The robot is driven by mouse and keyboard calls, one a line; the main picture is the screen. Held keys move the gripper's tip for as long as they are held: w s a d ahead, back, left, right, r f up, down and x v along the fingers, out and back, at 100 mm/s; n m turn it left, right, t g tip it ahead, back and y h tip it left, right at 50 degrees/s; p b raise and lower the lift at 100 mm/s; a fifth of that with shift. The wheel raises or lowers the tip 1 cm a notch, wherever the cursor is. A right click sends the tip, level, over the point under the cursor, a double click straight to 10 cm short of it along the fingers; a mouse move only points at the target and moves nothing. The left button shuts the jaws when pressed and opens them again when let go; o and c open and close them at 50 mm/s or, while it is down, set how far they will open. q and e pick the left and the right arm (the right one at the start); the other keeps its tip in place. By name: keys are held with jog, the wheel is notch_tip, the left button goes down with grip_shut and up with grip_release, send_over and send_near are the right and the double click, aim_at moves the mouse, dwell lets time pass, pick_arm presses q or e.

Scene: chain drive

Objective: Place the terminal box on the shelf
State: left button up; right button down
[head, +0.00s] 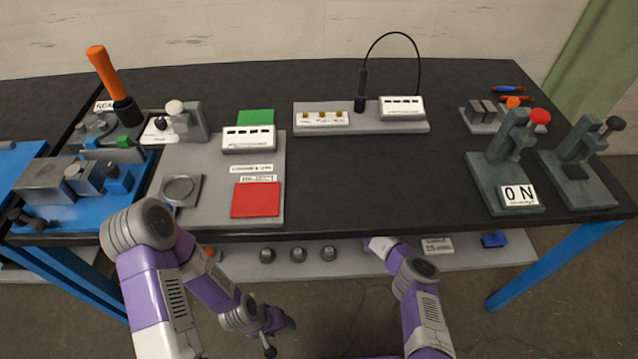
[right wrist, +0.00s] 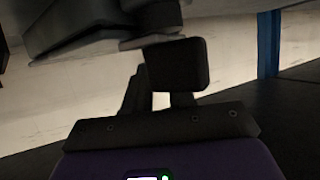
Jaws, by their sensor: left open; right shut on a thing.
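My right gripper (right wrist: 160,62) is shut on a dark grey thing (right wrist: 90,22), seen close up and only partly in the right wrist view. I cannot tell for certain that this thing is the terminal box. In the head view my right arm reaches under the table's front edge, and its gripper is hidden there. The low grey shelf (head: 345,265) runs beneath the table. My left gripper (head: 275,322) is open and empty, low in front of the table, apart from the shelf.
Several round dark pieces (head: 298,254) stand on the shelf left of my right arm. A white labelled block (head: 437,245) and a blue piece (head: 494,239) are to its right. The black tabletop (head: 375,185) overhangs the shelf. A blue table leg (head: 545,265) stands at right.

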jog(key=shift+w+a+f+b, duration=0.1)
jog(key=shift+f+b, duration=0.55)
jog(key=shift+f, duration=1.05)
jog(key=c, duration=1.3)
grip_release()
jog(key=shift+f, duration=0.15)
jog(key=o, duration=0.4)
jog(key=shift+c, duration=0.2)
